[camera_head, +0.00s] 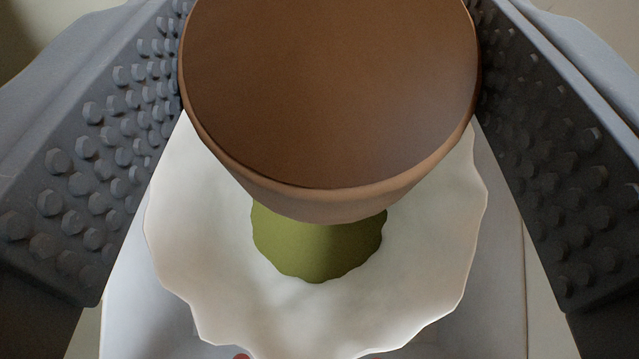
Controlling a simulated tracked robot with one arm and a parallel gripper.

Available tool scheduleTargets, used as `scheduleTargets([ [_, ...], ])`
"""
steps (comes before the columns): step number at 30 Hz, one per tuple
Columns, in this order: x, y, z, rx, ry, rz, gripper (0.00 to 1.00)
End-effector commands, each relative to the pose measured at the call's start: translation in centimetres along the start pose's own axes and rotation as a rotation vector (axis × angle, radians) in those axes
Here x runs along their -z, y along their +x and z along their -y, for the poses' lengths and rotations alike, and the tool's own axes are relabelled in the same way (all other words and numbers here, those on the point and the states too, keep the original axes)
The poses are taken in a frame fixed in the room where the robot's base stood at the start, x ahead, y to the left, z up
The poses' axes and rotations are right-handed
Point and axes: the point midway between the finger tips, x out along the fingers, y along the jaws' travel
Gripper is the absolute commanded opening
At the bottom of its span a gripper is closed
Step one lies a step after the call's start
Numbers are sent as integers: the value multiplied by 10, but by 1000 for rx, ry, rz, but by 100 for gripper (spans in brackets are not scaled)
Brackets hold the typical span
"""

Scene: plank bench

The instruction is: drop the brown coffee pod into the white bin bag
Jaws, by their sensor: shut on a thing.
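The brown coffee pod (330,90) is large at the top middle of the camera_head view, its flat round face toward the camera. My gripper (330,110) is shut on it, with one grey studded finger on each side. The white bin bag (210,260) shows behind and below the pod, with its wavy rim open toward the camera. The pod overlaps the upper part of the bag's opening in the picture. I cannot tell the distance between pod and bag. The pod hides the far side of the rim.
An olive-green thing (318,245) shows within the bag's opening, partly hidden by the pod. A pale grey surface (130,310) lies around the bag. A small reddish bit (241,356) shows at the bottom edge of the picture.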

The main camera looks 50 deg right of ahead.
Motion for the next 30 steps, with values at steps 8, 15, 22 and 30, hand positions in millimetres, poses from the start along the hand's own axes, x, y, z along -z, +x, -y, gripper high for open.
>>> scheduleTargets([
  [8, -20, 18, -9, -14, 8, 1, 34],
  [15, -41, 30, -10, -15, 8, 1, 34],
  [22, -47, 34, -10, -15, 8, 1, 34],
  [30, -46, 33, -10, -15, 8, 1, 77],
])
